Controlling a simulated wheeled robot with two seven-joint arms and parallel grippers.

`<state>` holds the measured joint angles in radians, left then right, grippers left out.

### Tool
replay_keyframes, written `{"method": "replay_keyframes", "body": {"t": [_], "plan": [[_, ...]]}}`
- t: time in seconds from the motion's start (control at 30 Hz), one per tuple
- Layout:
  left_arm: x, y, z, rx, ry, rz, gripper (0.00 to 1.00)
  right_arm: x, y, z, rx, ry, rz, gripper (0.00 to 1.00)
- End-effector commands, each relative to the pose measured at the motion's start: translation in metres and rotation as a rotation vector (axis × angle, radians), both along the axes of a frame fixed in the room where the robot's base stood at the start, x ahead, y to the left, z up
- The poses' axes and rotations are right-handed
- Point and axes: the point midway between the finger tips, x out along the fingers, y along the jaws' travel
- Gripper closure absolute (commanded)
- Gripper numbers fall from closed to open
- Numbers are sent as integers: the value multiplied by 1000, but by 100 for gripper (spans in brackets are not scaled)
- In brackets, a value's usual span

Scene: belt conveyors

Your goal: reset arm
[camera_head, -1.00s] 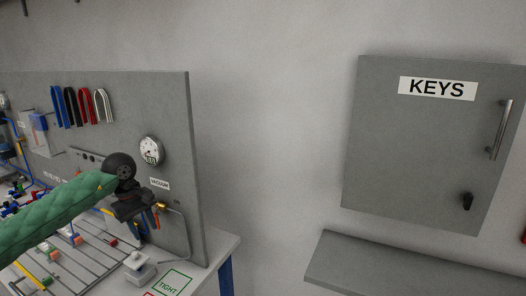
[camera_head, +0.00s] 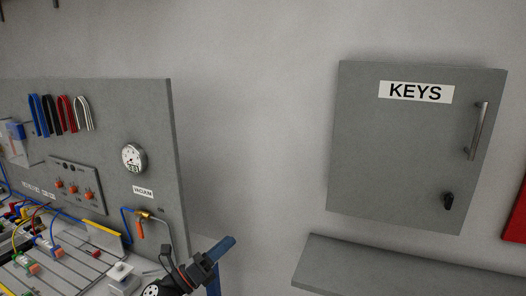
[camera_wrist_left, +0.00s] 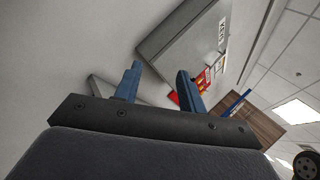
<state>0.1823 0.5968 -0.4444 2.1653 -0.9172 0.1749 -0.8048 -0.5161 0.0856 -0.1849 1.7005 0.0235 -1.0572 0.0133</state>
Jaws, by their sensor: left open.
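My left gripper (camera_head: 221,248) is at the bottom centre of the head view, in front of the bench's right end, with a blue finger pointing up and right. In the left wrist view its two blue fingers (camera_wrist_left: 158,82) stand apart with nothing between them. The gripper is open and empty. The rest of my left arm is mostly cut off by the bottom edge of the head view. My right gripper is in neither view.
A grey KEYS cabinet (camera_head: 412,150) hangs on the wall above a grey shelf (camera_head: 400,268). A grey panel (camera_head: 105,110) with a gauge (camera_head: 134,157), cables and orange-handled valve (camera_head: 140,229) stands at left. The wall between panel and cabinet is clear.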

Motion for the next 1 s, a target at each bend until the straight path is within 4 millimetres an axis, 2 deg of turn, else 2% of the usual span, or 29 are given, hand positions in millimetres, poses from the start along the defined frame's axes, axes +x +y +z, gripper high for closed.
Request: {"method": "replay_keyframes", "body": {"t": [0.17,0.27,0.47,0.57,0.67,0.8,1.0], "plan": [[-1,32,-25,-362,324,154,60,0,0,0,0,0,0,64],[-6,53,-51,-559,510,244,60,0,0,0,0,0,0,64],[-34,94,-123,-934,882,446,60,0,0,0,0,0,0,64],[-60,109,-165,-1112,1065,558,60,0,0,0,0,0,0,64],[-95,120,-207,-1280,1244,683,60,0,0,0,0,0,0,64],[-154,126,-259,-1488,1476,869,60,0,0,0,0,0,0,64],[-219,125,-298,-1657,1676,1066,60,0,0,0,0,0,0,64]]}}
